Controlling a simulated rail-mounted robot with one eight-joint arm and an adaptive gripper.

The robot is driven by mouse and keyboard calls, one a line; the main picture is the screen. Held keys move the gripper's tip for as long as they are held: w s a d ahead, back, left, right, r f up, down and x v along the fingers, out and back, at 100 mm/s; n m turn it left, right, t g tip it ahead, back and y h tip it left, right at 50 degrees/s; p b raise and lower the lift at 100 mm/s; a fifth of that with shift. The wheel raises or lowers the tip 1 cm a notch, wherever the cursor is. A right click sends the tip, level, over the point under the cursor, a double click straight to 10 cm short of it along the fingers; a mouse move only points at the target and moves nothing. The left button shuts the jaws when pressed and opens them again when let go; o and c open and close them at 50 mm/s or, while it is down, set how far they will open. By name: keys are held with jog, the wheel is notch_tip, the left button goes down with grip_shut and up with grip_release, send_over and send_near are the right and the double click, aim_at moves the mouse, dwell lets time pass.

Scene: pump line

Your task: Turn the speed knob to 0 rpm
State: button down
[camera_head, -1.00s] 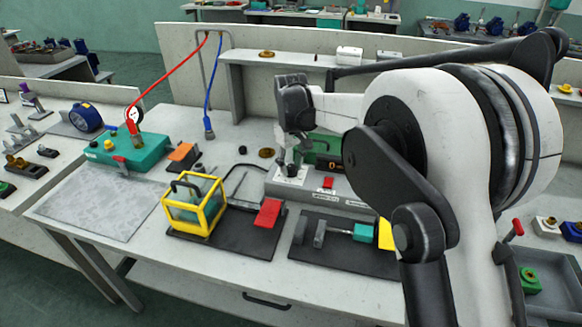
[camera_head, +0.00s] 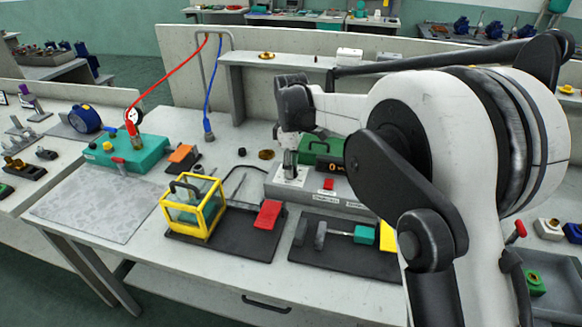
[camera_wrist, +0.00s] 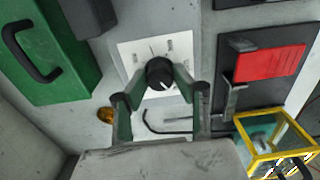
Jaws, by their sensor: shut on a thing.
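The speed knob (camera_wrist: 160,73) is a round black knob with a pale pointer mark on a white scale plate (camera_wrist: 130,54) in the wrist view. The pointer seems to lie towards the lower side of the picture, but the scale figures are too small to read. My gripper (camera_wrist: 160,78) has its two fingers on either side of the knob, shut on it. In the head view my gripper (camera_head: 290,172) reaches down to the white plate on the grey control box (camera_head: 345,198), and the knob is hidden by the fingers. A dark display (camera_head: 330,163) stands behind; its reading is unclear.
A green case (camera_wrist: 50,50) with a dark handle stands close by. A yellow-framed box (camera_head: 191,207) and a red plate (camera_head: 267,213) lie in front on a dark base.

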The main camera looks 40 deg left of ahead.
dwell(0.5)
jog(key=c, duration=1.4)
grip_release()
jog(key=shift+r, duration=0.15)
notch_tip(320, 180, up, 12)
jog(key=shift+f, duration=0.1)
